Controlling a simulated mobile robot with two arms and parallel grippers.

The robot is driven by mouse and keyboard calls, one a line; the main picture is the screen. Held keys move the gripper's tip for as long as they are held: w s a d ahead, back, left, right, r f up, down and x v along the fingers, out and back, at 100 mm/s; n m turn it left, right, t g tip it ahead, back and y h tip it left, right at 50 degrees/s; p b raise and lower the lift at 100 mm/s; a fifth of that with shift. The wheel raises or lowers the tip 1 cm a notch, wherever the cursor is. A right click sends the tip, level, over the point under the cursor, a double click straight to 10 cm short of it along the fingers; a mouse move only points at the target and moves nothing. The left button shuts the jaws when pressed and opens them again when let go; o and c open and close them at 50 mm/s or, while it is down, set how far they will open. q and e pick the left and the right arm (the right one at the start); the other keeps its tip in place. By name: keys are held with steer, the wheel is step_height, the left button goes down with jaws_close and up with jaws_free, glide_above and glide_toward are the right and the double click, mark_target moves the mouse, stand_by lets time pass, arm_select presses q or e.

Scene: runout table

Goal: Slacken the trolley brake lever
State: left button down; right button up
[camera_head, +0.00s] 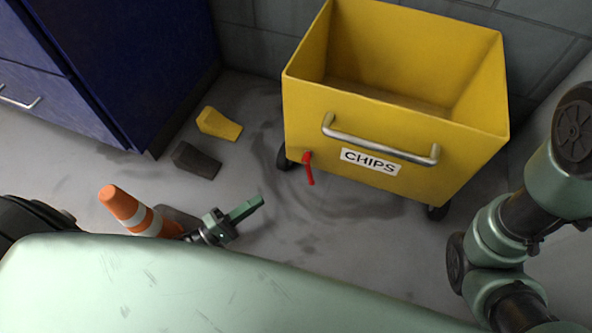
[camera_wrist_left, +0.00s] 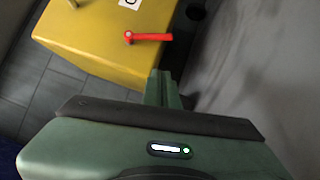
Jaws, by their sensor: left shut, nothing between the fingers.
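The yellow trolley (camera_head: 390,115) stands against the back wall, with a "CHIPS" label and a metal handle on its front. Its red brake lever (camera_head: 309,170) is at the front's lower left and hangs downward from its pivot. The lever (camera_wrist_left: 150,37) also shows in the left wrist view, beyond my fingertips. My left gripper (camera_head: 255,203) is shut and empty, to the left of the lever and apart from it. Its closed green fingers (camera_wrist_left: 163,88) show in the left wrist view. My right arm is at the right edge; its gripper is out of view.
An orange and white cone (camera_head: 130,210) stands close to my left gripper. A yellow wedge (camera_head: 218,124) and a dark wedge (camera_head: 196,161) lie on the floor near the blue cabinet (camera_head: 120,60). A pale green surface (camera_head: 180,290) fills the foreground. The floor before the trolley is clear.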

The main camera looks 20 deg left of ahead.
mark_target(309, 169)
arm_select(q)
steer(key=s+d+r+b+x, duration=0.1)
steer(key=b+x, duration=0.4)
steer(key=x, duration=0.7)
steer(key=shift+d+r+n, duration=0.15)
steer(key=shift+d+n, duration=0.15)
steer(key=shift+d, duration=0.15)
